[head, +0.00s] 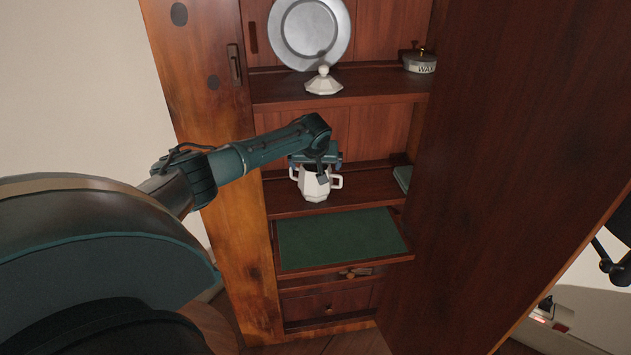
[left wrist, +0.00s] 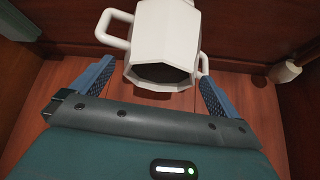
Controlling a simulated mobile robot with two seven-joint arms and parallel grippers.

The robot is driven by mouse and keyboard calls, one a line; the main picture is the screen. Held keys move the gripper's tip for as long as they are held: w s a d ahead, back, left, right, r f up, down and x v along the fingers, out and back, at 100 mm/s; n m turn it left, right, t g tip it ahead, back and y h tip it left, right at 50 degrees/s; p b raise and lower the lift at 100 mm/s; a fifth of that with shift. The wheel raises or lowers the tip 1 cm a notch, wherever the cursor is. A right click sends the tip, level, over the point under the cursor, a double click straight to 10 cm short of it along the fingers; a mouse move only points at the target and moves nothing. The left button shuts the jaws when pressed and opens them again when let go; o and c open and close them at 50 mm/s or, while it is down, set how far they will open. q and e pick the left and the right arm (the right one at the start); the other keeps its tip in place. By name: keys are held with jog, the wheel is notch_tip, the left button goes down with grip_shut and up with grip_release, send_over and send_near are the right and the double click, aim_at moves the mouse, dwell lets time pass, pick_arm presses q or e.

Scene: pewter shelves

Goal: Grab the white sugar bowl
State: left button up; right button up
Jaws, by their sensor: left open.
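The white sugar bowl (head: 314,184) is faceted, with two handles and no lid on it. It stands upright on the middle shelf of the cabinet. My left gripper (head: 316,161) is at the bowl's top in the head view and hides part of its rim. In the left wrist view the bowl (left wrist: 166,40) shows its dark open mouth. The left fingers (left wrist: 154,87) are spread wide, one on each side of the bowl's near part. I cannot tell whether they touch it. My right gripper is not clearly seen.
A white lid (head: 323,82) sits on the upper shelf before a pewter plate (head: 309,30). A pull-out board with a green top (head: 340,238) lies below the bowl. A large wooden panel (head: 505,130) closes off the right side.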

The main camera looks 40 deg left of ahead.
pick_arm(q)
jog(key=c, duration=1.6)
jog(key=shift+r, duration=0.1)
